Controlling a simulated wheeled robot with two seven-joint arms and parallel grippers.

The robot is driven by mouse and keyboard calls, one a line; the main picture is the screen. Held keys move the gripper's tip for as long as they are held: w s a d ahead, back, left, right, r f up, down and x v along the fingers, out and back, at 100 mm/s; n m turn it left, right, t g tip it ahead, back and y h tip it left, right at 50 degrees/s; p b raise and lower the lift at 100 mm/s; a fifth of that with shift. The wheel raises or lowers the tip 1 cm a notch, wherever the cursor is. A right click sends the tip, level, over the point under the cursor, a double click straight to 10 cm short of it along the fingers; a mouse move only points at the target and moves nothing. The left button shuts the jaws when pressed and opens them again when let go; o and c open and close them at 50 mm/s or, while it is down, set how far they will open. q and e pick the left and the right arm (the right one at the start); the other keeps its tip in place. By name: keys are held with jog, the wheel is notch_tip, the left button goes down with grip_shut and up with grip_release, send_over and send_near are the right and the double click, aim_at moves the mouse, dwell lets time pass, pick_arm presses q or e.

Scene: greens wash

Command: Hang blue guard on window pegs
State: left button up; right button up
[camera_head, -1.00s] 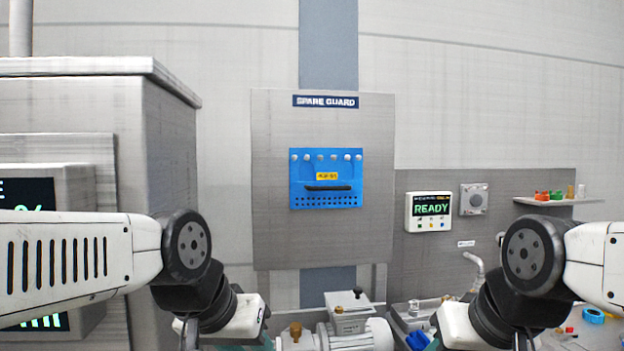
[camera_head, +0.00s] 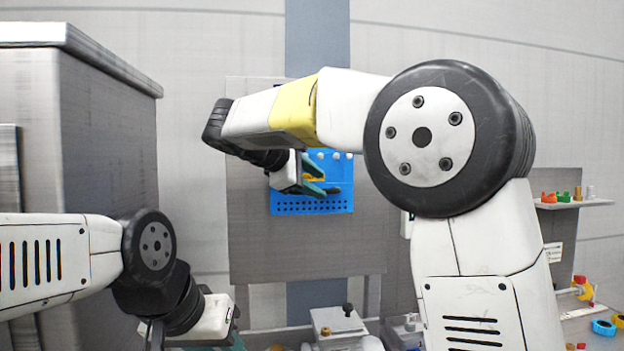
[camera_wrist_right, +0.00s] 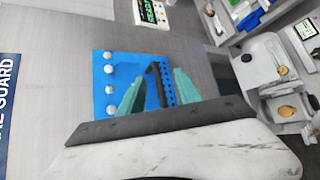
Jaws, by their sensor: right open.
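The blue guard (camera_head: 312,203) hangs flat on a grey panel on the wall, under a row of round white pegs; it has a dark handle, a yellow label and rows of small holes. My right gripper (camera_head: 323,180) is in front of the guard, open, its green fingers near the handle. In the right wrist view the guard (camera_wrist_right: 108,85) lies ahead, and the open fingers (camera_wrist_right: 152,92) are either side of the dark handle (camera_wrist_right: 158,86). Contact cannot be told. My left gripper (camera_head: 215,340) is low at the left, its fingers mostly cut off. No window shows clearly.
A grey cabinet (camera_head: 110,130) stands at left. A pump-like machine (camera_head: 340,325) sits below the panel (camera_head: 250,240). A shelf (camera_head: 575,203) with small coloured parts is at right. The READY display (camera_wrist_right: 152,12) shows in the wrist view.

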aim_at(332, 190)
jog(key=x, duration=0.7)
jog(key=shift+w+a+r, duration=0.25)
jog(key=shift+w, duration=0.1)
grip_shut()
jog(key=shift+s, duration=0.15)
jog(key=shift+r, duration=0.1)
jog(key=shift+r, duration=2.15)
